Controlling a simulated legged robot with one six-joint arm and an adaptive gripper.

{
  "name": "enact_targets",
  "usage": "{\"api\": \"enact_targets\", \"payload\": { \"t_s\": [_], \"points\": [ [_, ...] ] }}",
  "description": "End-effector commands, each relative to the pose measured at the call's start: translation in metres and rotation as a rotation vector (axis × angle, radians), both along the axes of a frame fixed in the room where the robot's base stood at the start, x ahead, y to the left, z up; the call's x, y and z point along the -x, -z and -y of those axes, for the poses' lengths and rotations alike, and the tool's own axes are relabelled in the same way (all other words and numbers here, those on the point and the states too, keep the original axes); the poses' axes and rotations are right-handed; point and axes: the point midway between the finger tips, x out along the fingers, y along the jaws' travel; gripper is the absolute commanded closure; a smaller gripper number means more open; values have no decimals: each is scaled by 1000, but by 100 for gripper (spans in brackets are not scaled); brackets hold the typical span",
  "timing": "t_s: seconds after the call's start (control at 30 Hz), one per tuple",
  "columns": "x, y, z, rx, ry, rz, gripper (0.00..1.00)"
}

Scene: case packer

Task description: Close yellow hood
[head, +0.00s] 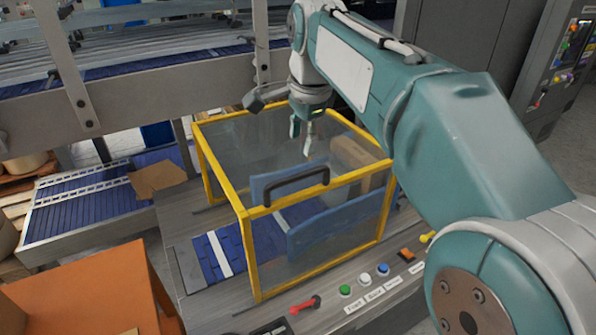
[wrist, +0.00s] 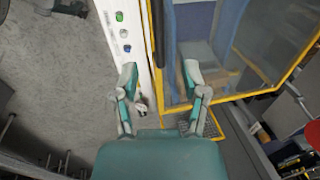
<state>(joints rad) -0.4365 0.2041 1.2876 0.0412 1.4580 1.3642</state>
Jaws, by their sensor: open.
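The yellow hood (head: 249,258) is a box-like yellow frame with clear panels, standing around a blue belt in the head view. A dark handle (head: 297,185) sits on its front upper bar. I cannot tell whether the hood is fully down. My gripper (head: 303,142) points down near the back part of the hood, behind the handle in the picture. Its fingers are apart and empty. In the wrist view my gripper (wrist: 160,76) is spread, with a yellow bar of the hood (wrist: 228,97) showing beyond the fingers. Contact with the frame cannot be told.
A control strip with green (head: 345,290), white and blue buttons runs along the front right. Blue guides and a brown carton (head: 352,155) show through the panels. An orange box (head: 85,265) stands front left.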

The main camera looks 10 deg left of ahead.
Motion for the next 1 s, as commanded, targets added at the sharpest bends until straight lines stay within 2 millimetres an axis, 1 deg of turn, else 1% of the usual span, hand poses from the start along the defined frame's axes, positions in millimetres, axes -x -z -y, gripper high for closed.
{"api": "enact_targets", "payload": {
  "t_s": [0.03,0.3,0.43,0.6,0.87,0.97,1.0],
  "points": [
    [-1,10,0,2,0,-4,43],
    [-9,59,-5,1,-1,-3,43],
    [-12,77,-8,2,-2,-2,43],
    [-14,89,-10,1,-2,1,43],
    [-14,90,-9,0,-2,1,43],
    [-14,90,-9,0,-2,1,83],
    [-14,90,-9,0,-2,1,100]
  ]
}}
